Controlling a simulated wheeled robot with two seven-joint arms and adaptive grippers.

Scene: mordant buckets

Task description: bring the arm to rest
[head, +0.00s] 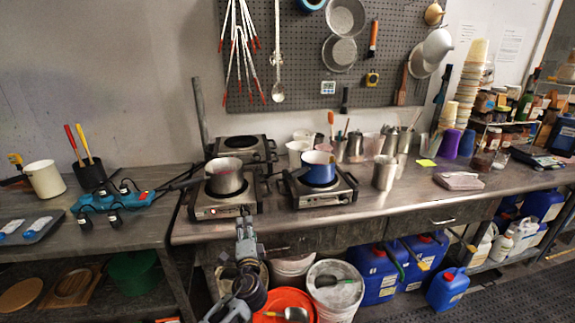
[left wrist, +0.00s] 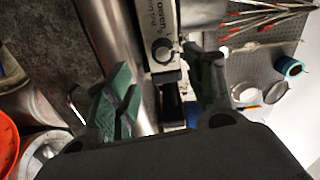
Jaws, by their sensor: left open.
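My left gripper (head: 244,216) is in front of the left hot plate (head: 222,207), near its front face and the bench edge. In the left wrist view the two green-padded fingers (left wrist: 165,90) stand apart, and I see nothing held between them. The hot plate's front panel with a round knob (left wrist: 161,50) shows just beyond the fingers. Whether the fingertips touch the plate cannot be told. A steel saucepan (head: 225,178) sits on this hot plate. My right gripper is in neither view.
A blue pot (head: 318,168) sits on the hot plate to the right. Below the bench edge are an orange bucket (head: 270,306), a white bucket (head: 335,290) and blue canisters (head: 378,275).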

